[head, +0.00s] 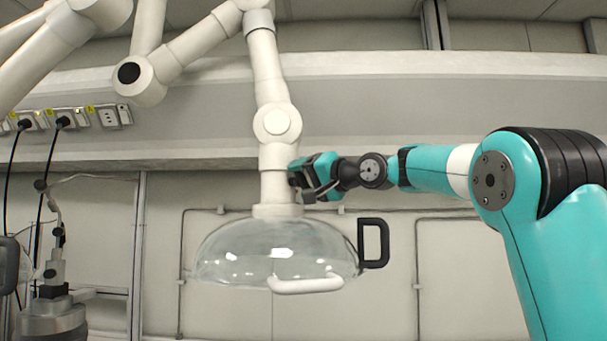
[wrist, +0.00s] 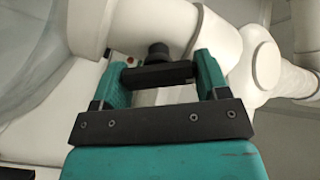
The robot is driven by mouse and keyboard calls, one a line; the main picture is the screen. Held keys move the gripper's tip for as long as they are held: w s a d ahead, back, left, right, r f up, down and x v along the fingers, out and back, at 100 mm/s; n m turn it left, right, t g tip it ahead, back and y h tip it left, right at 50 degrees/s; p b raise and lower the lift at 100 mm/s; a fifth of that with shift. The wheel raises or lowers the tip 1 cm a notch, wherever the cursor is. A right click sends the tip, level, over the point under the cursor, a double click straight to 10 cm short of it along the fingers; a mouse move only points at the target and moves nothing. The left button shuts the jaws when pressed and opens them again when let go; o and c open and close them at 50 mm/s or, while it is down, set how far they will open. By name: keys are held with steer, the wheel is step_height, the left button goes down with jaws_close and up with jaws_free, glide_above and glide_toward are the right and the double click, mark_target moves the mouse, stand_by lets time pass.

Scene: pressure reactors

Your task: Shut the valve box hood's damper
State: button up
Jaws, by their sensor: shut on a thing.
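The valve box hood (head: 235,255) is a clear dome hanging from a jointed white extraction arm. Above the dome, the white tube (head: 274,165) runs up to a round joint. My gripper (head: 301,181) is at the right side of this tube, just above the dome. In the wrist view, a black damper handle (wrist: 157,76) sits on a dark round stub (wrist: 158,52) that comes out of the white tube. The two teal fingers are shut on the handle, one at each end. In the head view the gripper hides the handle.
A white bar handle (head: 305,286) is on the dome's front rim, and a black handle (head: 375,243) is at its right. Other white arm segments (head: 140,80) hang upper left. Wall sockets (head: 108,116) with plugged cables are at the left. Metal equipment (head: 52,315) stands lower left.

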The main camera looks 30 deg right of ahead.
steer(key=m+p, duration=0.2)
steer(key=m, duration=0.2)
steer(key=shift+d+m, duration=0.1)
steer(key=shift+m, duration=0.2)
steer(key=shift+f+m+p, duration=0.25)
steer(key=shift+m+p, duration=0.1)
steer(key=shift+m, duration=1.15)
steer(key=shift+f, duration=0.1)
steer(key=o, duration=0.9)
steer(key=shift+o, duration=0.2)
steer(key=b+v, duration=0.7)
steer(key=v, duration=1)
steer(key=shift+s+b, duration=0.15)
steer(key=shift+b, duration=0.15)
steer(key=shift+d, duration=0.1)
